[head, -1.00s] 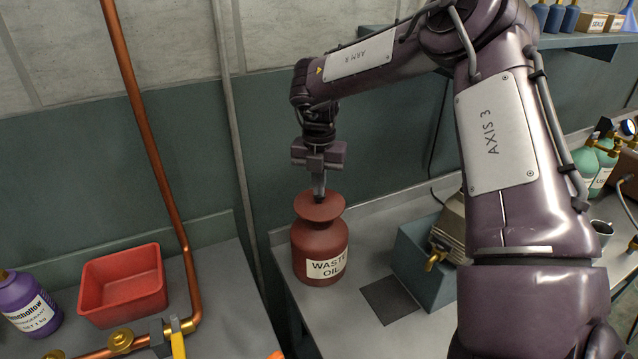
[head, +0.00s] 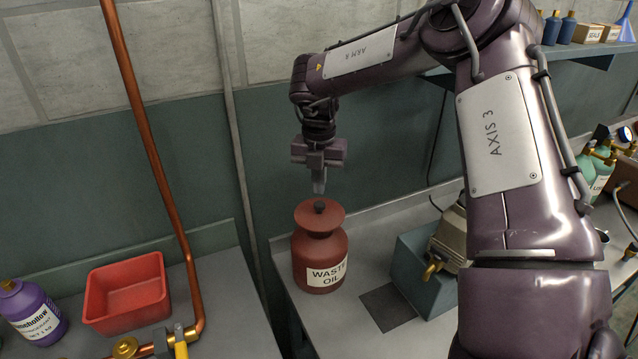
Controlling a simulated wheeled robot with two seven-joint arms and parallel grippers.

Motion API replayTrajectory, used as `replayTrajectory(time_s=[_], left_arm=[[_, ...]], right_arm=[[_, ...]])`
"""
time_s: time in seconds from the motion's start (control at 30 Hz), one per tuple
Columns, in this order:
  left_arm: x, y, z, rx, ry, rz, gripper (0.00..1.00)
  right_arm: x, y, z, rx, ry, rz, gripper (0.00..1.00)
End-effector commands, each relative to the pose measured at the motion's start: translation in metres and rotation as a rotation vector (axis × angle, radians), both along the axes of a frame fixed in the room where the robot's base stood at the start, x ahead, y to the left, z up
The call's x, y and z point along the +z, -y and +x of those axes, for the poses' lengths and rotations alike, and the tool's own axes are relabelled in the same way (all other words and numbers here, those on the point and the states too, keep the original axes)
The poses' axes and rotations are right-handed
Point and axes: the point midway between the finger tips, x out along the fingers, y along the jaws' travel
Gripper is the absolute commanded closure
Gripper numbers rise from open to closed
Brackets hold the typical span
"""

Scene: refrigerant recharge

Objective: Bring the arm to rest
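My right arm comes in from the right, and its gripper (head: 319,188) points straight down. My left gripper is not in view.
A red bin (head: 127,290) and a purple bottle (head: 33,312) stand on the left bench beside a copper pipe (head: 150,150). A blue-grey pump unit (head: 424,284) stands right of the can, near a dark square mat (head: 388,306). A shelf (head: 590,50) holds bottles and boxes.

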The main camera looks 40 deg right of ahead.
Motion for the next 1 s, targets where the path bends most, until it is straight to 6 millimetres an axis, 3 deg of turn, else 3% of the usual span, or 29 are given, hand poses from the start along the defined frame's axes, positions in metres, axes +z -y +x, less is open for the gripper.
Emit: replayTrajectory(time_s=[0.5, 1.0], left_arm=[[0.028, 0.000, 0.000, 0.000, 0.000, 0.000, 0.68], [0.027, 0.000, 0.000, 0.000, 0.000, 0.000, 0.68]], right_arm=[[0.034, 0.000, 0.000, -0.001, 0.001, -0.001, 1.00], [0.034, 0.000, 0.000, -0.001, 0.001, -0.001, 1.00]])
